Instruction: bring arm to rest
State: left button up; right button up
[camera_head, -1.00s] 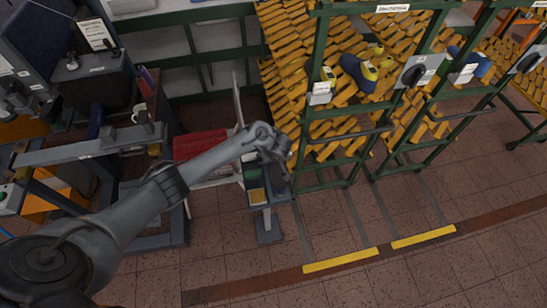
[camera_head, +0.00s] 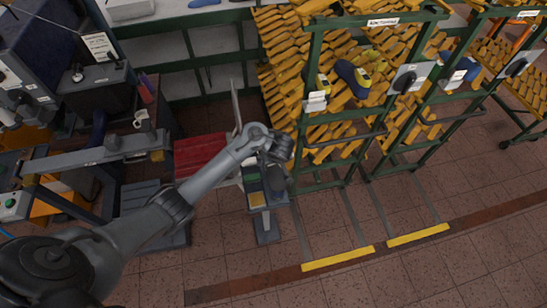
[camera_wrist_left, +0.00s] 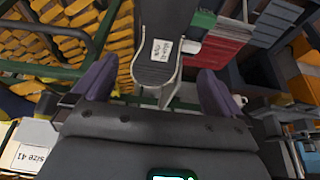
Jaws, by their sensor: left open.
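My left arm reaches in from the lower left in the head view. Its gripper (camera_head: 276,180) hangs over a small grey stand (camera_head: 267,228) beside the racks, partly hidden by my wrist. In the left wrist view my left gripper (camera_wrist_left: 157,75) has two purple fingers spread wide apart. A dark grey part with a white label (camera_wrist_left: 161,50) shows beyond the gap, and no object is held. My right gripper is in neither view.
Green racks with yellow slats (camera_head: 335,155) stand close to the right of the gripper. A blue and yellow shoe last (camera_head: 352,78) lies there. A red box (camera_head: 201,155) and machine (camera_head: 97,90) are to the left. The tiled floor (camera_head: 400,275) is clear in front.

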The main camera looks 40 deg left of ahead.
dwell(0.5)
pick_arm(q)
jog(key=shift+s+d, duration=0.2)
jog(key=shift+d, duration=0.05)
jog(key=s+d+r+m+h+p, duration=0.1)
jog(key=s+d+m+p, duration=0.3)
jog(key=s+d, duration=0.25)
jog(key=s+d+r+m+h+p, duration=0.1)
jog(key=s+d+r+m+p, duration=0.1)
jog(key=s+r+m, duration=0.2)
jog(key=s+d+r+m+h+p, duration=0.1)
jog(key=s+r+m+p, duration=0.2)
jog(key=s+r, duration=0.7)
jog(key=s+m, duration=0.1)
jog(key=s, duration=0.5)
jog(key=shift+d+t+h+p, duration=0.35)
jog(key=shift+d+t+h, duration=0.05)
